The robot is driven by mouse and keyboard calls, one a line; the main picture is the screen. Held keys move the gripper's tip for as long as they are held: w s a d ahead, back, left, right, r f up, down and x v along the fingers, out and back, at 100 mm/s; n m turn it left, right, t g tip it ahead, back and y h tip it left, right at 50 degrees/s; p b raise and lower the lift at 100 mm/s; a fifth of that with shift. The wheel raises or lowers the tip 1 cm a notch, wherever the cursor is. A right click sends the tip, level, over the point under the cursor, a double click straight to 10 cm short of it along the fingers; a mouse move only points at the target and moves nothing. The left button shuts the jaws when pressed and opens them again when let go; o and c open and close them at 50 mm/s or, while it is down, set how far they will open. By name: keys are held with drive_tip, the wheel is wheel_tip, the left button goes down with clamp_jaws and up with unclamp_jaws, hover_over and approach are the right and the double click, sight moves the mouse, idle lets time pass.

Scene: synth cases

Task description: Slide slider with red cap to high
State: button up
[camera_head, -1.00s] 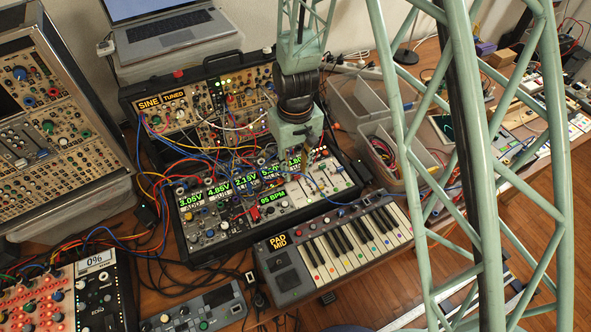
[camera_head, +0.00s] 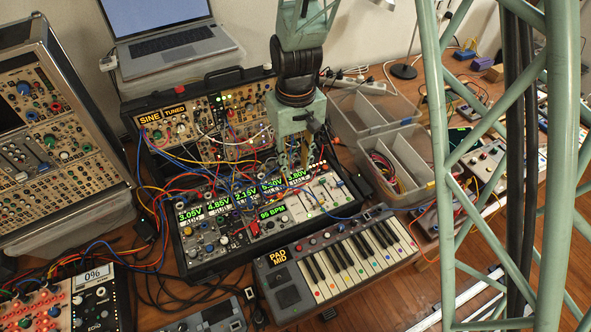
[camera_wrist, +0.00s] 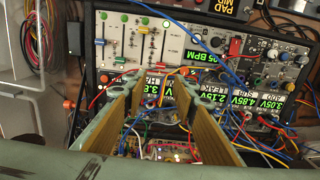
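The white slider panel (camera_wrist: 152,55) shows in the upper left of the wrist view, with several upright slots and small coloured caps. Green caps (camera_wrist: 143,21) sit nearby. In the head view the panel (camera_head: 325,194) lies at the right end of the lower module row, with its caps too small to tell apart. My gripper (camera_wrist: 140,84) is open and empty, its two tan fingers apart near the panel's edge. It also shows above the modules in the head view (camera_head: 294,162).
Patch cables (camera_head: 215,175) tangle across the synth case left of the panel. A keyboard (camera_head: 340,262) stands in front of the case. Clear plastic bins (camera_head: 408,170) stand right of it, and a laptop (camera_head: 165,35) is behind. A green lattice column fills the right side.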

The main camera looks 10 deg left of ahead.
drive_tip(key=shift+r, duration=0.95)
drive_tip(key=s+d+r+m+t, duration=0.15)
drive_tip(key=s+d+r, duration=0.25)
drive_tip(key=d+r, duration=0.55)
drive_tip(key=s+d+r+m, duration=0.25)
drive_tip(key=d+r, duration=0.45)
drive_tip(key=r, duration=0.5)
drive_tip(key=s+d+r+m, duration=0.1)
drive_tip(key=s+d+r, duration=0.2)
drive_tip(key=s, duration=0.4)
drive_tip(key=s+d+r+m+t, duration=0.1)
drive_tip(key=s+d+r, duration=0.2)
drive_tip(key=s+d, duration=0.2)
drive_tip(key=s+d+r+t+b, duration=0.1)
drive_tip(key=s+d+r, duration=0.3)
drive_tip(key=s, duration=0.7)
drive_tip(key=shift+s+d+m, duration=0.15)
drive_tip(key=shift+d+m, duration=0.25)
drive_tip(key=shift+d, duration=0.1)
